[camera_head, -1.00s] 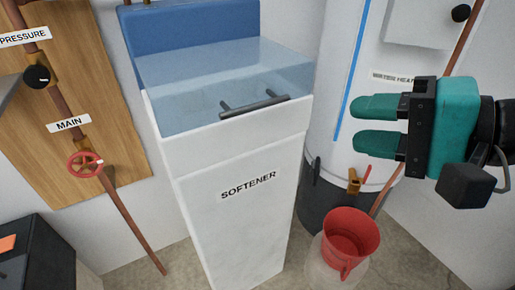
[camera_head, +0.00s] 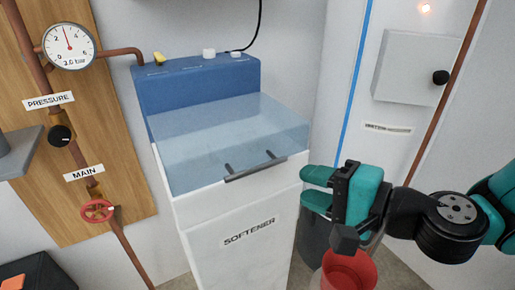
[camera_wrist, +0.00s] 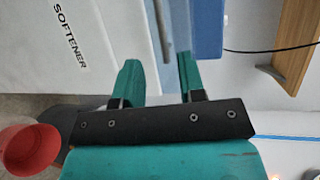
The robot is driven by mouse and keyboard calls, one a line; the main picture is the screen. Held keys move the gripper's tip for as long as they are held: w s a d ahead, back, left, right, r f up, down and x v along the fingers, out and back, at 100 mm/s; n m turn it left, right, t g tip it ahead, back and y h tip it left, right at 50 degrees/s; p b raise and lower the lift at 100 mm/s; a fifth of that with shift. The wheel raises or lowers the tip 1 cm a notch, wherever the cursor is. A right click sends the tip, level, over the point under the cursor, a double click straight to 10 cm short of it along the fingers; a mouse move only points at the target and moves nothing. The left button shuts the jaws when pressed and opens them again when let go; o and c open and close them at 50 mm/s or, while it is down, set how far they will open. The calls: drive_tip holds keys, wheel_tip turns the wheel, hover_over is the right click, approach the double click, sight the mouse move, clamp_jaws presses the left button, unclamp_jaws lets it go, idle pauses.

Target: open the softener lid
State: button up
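The softener (camera_head: 235,235) is a white cabinet with a blue back panel (camera_head: 200,90). Its translucent blue lid (camera_head: 215,135) lies closed on top, with a dark bar handle (camera_head: 256,168) at the front edge. My gripper (camera_head: 308,188) is to the right of the softener's front right corner, fingers pointing left, below the handle's level in the picture. In the wrist view the two teal fingers (camera_wrist: 158,80) are apart with nothing between them. The softener's white side and blue edge (camera_wrist: 208,30) lie beyond the fingertips.
A wooden board (camera_head: 90,150) with a gauge (camera_head: 69,46) and red valve wheel (camera_head: 97,211) is at left.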

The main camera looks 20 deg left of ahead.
sight(259, 170)
drive_tip(key=p+x, duration=0.2)
drive_tip(key=x, duration=0.9)
drive_tip(key=shift+a+p, duration=0.2)
drive_tip(key=shift+p, duration=0.2)
clamp_jaws()
